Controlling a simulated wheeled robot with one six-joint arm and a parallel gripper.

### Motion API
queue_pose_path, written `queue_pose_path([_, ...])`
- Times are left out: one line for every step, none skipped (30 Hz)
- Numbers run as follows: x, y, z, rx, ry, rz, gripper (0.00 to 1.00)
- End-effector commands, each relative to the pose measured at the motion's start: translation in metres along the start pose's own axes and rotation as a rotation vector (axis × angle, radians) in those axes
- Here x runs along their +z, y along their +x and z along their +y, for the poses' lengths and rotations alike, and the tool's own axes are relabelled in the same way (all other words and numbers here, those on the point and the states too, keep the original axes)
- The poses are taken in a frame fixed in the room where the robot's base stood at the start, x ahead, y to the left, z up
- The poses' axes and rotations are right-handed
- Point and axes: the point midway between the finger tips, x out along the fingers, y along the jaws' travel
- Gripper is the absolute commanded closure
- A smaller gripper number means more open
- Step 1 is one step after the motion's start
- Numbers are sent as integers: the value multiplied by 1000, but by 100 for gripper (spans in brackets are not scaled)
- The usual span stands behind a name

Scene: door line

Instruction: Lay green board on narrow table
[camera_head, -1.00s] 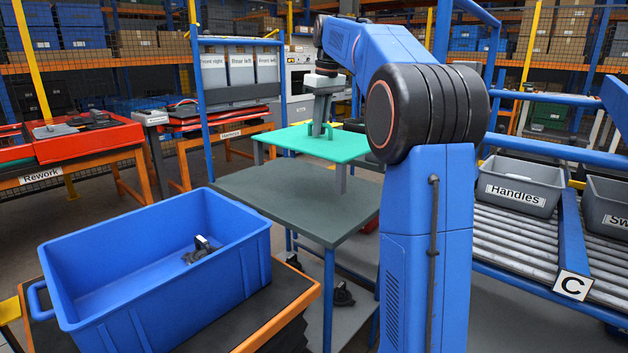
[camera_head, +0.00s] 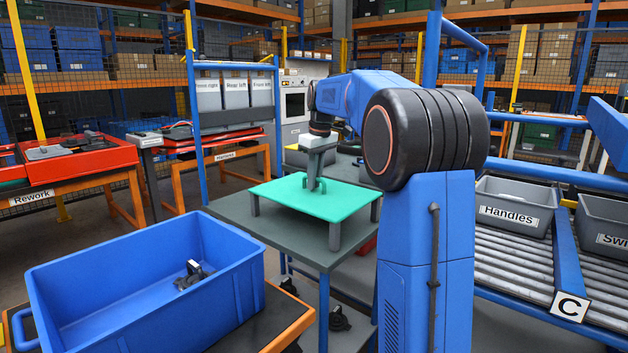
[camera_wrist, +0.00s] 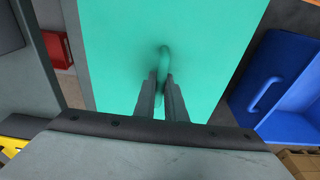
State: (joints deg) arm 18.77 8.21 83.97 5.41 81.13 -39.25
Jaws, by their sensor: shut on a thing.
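The green board (camera_head: 290,198) is a flat panel with short grey legs and a green loop handle on top. It lies level over the grey top of the narrow table (camera_head: 235,212), which has blue legs. The visible board legs end at or just above the tabletop; I cannot tell whether they touch. My gripper (camera_head: 314,184) points down and is shut on the handle. In the wrist view the board (camera_wrist: 120,50) fills the middle, and the handle (camera_wrist: 165,58) is between the fingers of my gripper (camera_wrist: 162,88).
A blue crate (camera_head: 235,240) with a small dark part inside stands front left of the table; it also shows in the wrist view (camera_wrist: 285,60). A roller conveyor with grey bins (camera_head: 515,205) is at right. Red trays (camera_head: 70,160) on orange benches stand behind left.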

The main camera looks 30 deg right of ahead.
Motion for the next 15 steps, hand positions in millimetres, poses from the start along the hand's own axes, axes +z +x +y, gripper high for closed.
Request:
queue_pose_path([0, -1, 0, 1, 0, 1, 100])
queue_pose_path([0, -1, 0, 1, 0, 1, 100])
queue_pose_path([0, -1, 0, 1, 0, 1, 100])
queue_pose_path([0, -1, 0, 0, 0, 1, 100])
queue_pose_path([0, 0, 0, 0, 0, 1, 100])
queue_pose_path([0, 1, 0, 0, 0, 1, 100])
queue_pose_path([0, 2, 0, 0, 0, 1, 100])
queue_pose_path([0, 2, 0, 0, 0, 1, 100])
queue_pose_path([0, 2, 0, 0, 0, 0, 80])
queue_pose_path([0, 2, 0, 0, 0, 0, 73])
queue_pose_path([0, 2, 0, 0, 0, 0, 71])
queue_pose_path([0, 2, 0, 0, 0, 0, 71])
queue_pose_path([0, 2, 0, 0, 0, 0, 71])
queue_pose_path([0, 2, 0, 0, 0, 0, 71])
queue_pose_path([0, 2, 0, 0, 0, 0, 71])
